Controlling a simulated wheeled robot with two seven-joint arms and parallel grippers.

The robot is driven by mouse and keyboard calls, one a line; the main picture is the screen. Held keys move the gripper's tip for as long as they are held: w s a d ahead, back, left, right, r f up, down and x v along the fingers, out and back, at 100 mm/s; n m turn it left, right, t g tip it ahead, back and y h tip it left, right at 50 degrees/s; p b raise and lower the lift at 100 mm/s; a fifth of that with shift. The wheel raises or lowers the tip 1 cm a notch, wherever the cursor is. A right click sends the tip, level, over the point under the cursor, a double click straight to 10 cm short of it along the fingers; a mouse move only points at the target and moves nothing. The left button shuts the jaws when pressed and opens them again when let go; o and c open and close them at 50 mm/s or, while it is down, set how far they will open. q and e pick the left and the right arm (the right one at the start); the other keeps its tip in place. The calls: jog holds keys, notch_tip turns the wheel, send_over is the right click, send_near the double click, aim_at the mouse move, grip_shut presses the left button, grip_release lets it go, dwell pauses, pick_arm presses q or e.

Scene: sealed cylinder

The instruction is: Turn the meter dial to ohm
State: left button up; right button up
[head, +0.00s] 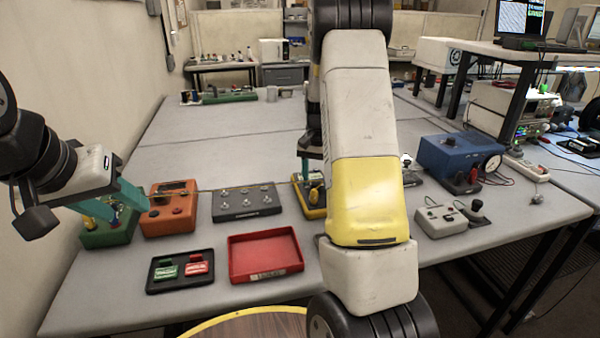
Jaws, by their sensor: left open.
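A yellow-and-dark device (313,208), which looks like the meter, lies on the table at the middle. My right arm hides much of it, and its dial setting cannot be read. My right gripper (305,172) is right above this device, pointing down. Only a sliver of it shows beside my arm, so its jaws and any contact cannot be made out. My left gripper (108,204) is open at the left, above a green box (108,235) and close to the left side of an orange box (170,220).
A grey box with several knobs (247,204), a red tray (264,257) and a black tray (158,285) with green and red pieces lie on the table. A blue gauge box (447,153) and a grey switch box (437,222) stand right.

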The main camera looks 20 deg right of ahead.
aim_at(316, 182)
jog(key=shift+r, duration=0.1)
notch_tip(316, 182, up, 6)
jog(key=shift+r, duration=0.85)
jog(key=shift+s+a+r, duration=0.1)
jog(key=shift+r, duration=0.05)
jog(key=s+a+r+n+t+y, duration=0.1)
jog(key=s+a+r+n+t, duration=0.15)
jog(key=s+a+r, duration=0.5)
jog(key=s+a+r+n+t+y, duration=0.1)
jog(key=s+a+r+n+t, duration=0.3)
jog(key=s, duration=0.7)
jog(key=s+a+n, duration=0.1)
jog(key=s+a, duration=0.1)
jog(key=s, duration=0.6)
jog(key=shift+a+r, duration=0.2)
jog(key=shift+a, duration=0.15)
